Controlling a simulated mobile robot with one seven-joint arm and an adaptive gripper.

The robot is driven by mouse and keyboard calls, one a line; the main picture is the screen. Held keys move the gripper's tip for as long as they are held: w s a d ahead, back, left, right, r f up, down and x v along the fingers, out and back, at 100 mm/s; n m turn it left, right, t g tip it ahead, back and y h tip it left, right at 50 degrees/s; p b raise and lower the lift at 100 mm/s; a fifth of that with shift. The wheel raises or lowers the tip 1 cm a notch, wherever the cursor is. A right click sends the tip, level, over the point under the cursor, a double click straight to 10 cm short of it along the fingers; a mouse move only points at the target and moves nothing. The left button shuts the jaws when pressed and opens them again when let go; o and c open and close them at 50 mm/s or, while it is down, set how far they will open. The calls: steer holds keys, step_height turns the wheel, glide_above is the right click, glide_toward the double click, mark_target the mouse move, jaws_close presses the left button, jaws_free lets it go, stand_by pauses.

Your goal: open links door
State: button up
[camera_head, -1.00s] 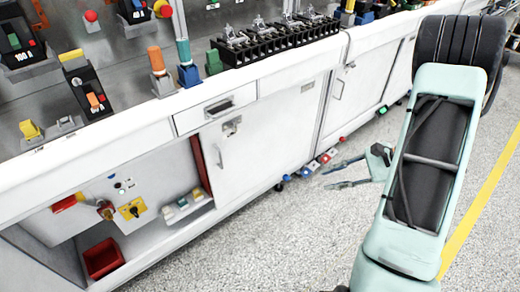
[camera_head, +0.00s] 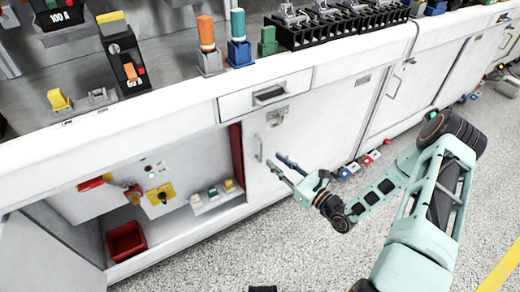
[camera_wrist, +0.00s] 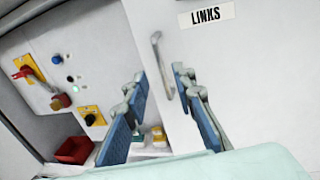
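The links door (camera_head: 320,125) is a white cabinet panel and looks shut. Its label (camera_wrist: 206,15) reads LINKS in the wrist view. A slim vertical bar handle (camera_head: 259,148) is near the door's left edge; it also shows in the wrist view (camera_wrist: 160,62). My gripper (camera_head: 278,162) is in front of the door, just right of and slightly below the handle in the head view. In the wrist view my gripper (camera_wrist: 160,78) is open, with the handle visible between its two blue-padded fingers. I cannot tell whether either finger touches it.
Left of the door is an open compartment with a red bin (camera_head: 126,241), a yellow switch (camera_head: 160,194) and small blocks (camera_head: 214,192). A drawer (camera_head: 268,95) is above the door. Small coloured items (camera_head: 360,164) lie on the floor along the cabinet base. Grey floor is clear in front.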

mark_target(261, 149)
steer(key=b+x, duration=0.1)
steer(key=x, duration=0.7)
steer(key=shift+a, duration=0.1)
jaws_close()
